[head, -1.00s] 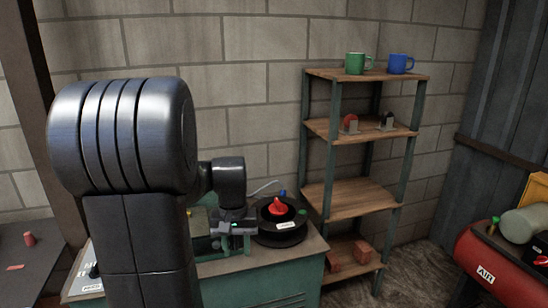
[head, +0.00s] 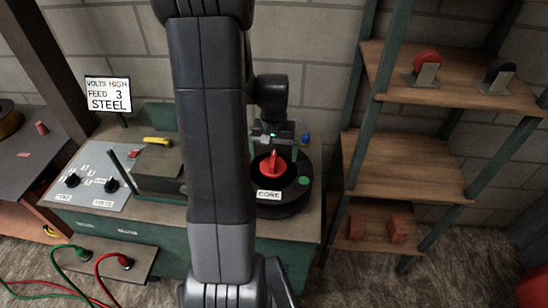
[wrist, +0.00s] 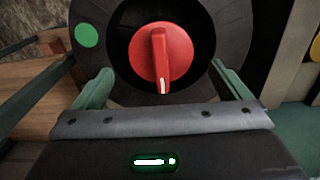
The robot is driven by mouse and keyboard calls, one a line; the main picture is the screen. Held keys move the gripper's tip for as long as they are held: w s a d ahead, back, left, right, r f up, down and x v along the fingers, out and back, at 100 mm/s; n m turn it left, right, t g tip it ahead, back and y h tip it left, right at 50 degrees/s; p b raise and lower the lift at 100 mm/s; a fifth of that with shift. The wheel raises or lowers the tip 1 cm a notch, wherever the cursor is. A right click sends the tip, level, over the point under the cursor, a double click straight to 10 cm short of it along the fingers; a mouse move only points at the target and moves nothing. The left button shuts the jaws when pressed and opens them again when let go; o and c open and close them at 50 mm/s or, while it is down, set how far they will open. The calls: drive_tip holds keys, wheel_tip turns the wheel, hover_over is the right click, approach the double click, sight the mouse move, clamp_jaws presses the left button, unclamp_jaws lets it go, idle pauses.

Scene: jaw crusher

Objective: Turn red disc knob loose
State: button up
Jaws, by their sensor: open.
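The red disc knob (head: 273,164) sits on top of a black round spool labelled CORE (head: 283,202) on the green bench. In the wrist view the red knob (wrist: 160,55) is a round disc with a raised bar and a white mark at the bar's lower end. My gripper (wrist: 158,85) is open, with its two green fingers spread to the left and right of the knob, apart from it. In the head view my gripper (head: 273,140) is just behind and above the knob, partly hidden by my arm.
A panel with black knobs (head: 92,183) and a sign (head: 108,94) stand at left. A green button (head: 304,181) and a blue knob (head: 306,138) are beside the red knob. A wooden shelf (head: 400,170) stands close at right. Red and green cables (head: 85,280) hang at lower left.

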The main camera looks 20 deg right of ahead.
sight(273, 159)
drive_tip(key=shift+a+f, duration=0.15)
drive_tip(key=shift+f, duration=1.35)
drive_tip(key=c, duration=1)
drive_tip(key=shift+s+f, duration=0.1)
drive_tip(key=shift+s, duration=0.05)
drive_tip(key=shift+c, duration=0.2)
drive_tip(key=n+b, duration=0.1)
drive_tip(key=n, duration=0.3)
drive_tip(key=shift+f, duration=0.1)
drive_tip(key=shift+a+n, duration=0.1)
drive_tip(key=shift+n, duration=0.3)
